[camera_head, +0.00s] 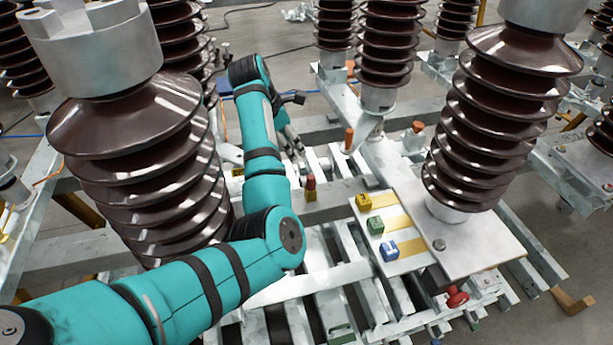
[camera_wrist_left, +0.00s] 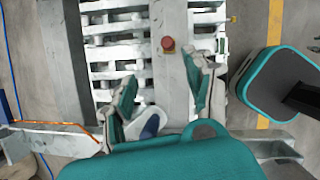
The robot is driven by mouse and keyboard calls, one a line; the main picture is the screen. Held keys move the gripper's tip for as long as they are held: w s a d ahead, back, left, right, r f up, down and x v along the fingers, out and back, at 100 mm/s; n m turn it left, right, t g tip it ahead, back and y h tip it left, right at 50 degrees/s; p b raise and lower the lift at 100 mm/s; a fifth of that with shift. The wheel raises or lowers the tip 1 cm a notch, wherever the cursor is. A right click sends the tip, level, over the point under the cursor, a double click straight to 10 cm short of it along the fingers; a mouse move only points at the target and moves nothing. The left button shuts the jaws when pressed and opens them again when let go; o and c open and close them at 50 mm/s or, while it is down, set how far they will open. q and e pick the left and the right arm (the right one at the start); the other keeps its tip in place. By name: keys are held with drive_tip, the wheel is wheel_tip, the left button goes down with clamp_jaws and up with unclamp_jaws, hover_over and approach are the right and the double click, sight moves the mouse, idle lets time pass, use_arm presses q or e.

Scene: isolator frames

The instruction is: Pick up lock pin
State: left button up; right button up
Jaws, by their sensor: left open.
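A small red-topped pin (camera_head: 310,183), which looks like the lock pin, stands upright on a grey beam. In the left wrist view a round red head (camera_wrist_left: 168,43) sits on a grey beam, ahead of the fingers; it is probably the same pin. My left gripper (camera_head: 295,142) is just behind and left of this pin in the head view, partly hidden by my arm. In the left wrist view its two fingers (camera_wrist_left: 160,82) are spread apart, with nothing held between them. My right gripper does not show.
Large brown ribbed insulators (camera_head: 500,115) stand left, right and behind. Yellow (camera_head: 363,202), green (camera_head: 375,226) and blue (camera_head: 389,250) blocks sit on a plate at the right. A red knob (camera_head: 457,297) is below it. Orange pins (camera_head: 349,138) stand farther back. Slatted metal bars surround the beam.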

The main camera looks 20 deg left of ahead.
use_arm(q)
drive_tip(key=r, duration=0.1)
approach(309, 177)
drive_tip(key=w, duration=0.1)
drive_tip(key=shift+n, duration=0.3)
drive_tip(key=x, duration=0.4)
drive_tip(key=shift+w+d+f, duration=0.1)
drive_tip(key=shift+w+f, duration=0.1)
drive_tip(key=shift+f, duration=0.15)
drive_tip(key=shift+w+d+f, duration=0.15)
drive_tip(key=shift+f, duration=0.35)
drive_tip(key=shift+d+f, duration=0.1)
drive_tip(key=shift+f, duration=0.2)
drive_tip(key=f, duration=0.3)
drive_tip(key=shift+d+f, duration=0.3)
drive_tip(key=shift+d, duration=0.1)
drive_tip(key=shift+w+d+f, duration=0.2)
drive_tip(key=shift+w+f, duration=0.05)
drive_tip(key=shift+f, duration=0.2)
drive_tip(key=c, duration=0.4)
clamp_jaws()
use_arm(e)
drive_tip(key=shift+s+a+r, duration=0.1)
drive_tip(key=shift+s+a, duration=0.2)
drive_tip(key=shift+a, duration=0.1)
